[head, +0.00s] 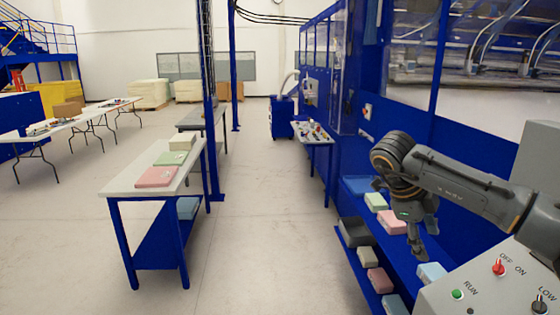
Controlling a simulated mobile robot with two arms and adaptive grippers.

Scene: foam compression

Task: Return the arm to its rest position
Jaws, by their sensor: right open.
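My right arm comes in from the right edge of the head view. Its gripper (420,255) points down, open, with nothing seen between its fingers. It hangs in front of the blue shelves at the machine's side. A pink foam block (391,221) lies just left of the gripper in the picture. I cannot tell how far apart they are in depth. My left arm and gripper are not in view.
A blue shelf (360,184) holds several foam blocks, including a green one (375,201). A control panel (475,290) with knobs is at the lower right. A table (120,187) with foam blocks stands left. The floor aisle between is clear.

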